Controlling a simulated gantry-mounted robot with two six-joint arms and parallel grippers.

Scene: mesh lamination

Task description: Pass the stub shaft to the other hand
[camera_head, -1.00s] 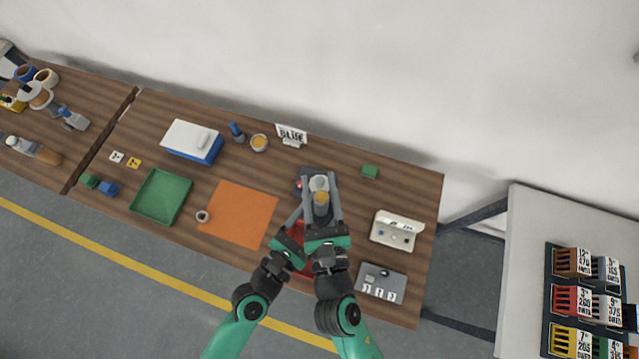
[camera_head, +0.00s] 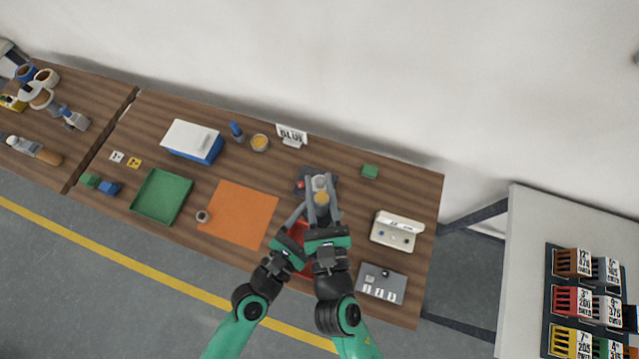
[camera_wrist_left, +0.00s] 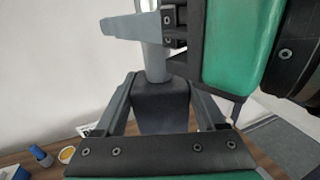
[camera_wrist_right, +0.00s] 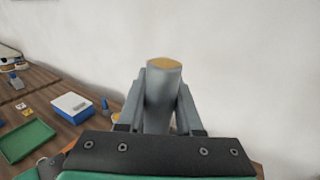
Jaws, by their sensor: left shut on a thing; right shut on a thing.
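The stub shaft (camera_head: 321,199) is a light grey cylinder with a tan end face, held above the back right of the bench. My right gripper (camera_head: 322,190) is shut on its light grey upper part; the right wrist view shows the shaft (camera_wrist_right: 163,98) upright between the fingers. My left gripper (camera_wrist_left: 160,98) is shut around a dark, block-like lower part (camera_wrist_left: 160,108), with the light cylinder (camera_wrist_left: 154,60) rising above it. That dark part appears to belong to the shaft. The left fingertips are partly hidden beside the right gripper in the head view.
An orange mat (camera_head: 238,214), a small ring (camera_head: 202,216) and a green tray (camera_head: 161,197) lie left of the grippers. A red tray (camera_head: 300,262) is partly under my arms. A beige case (camera_head: 397,232) and a grey box (camera_head: 381,284) stand right. A dark fixture (camera_head: 303,180) lies behind.

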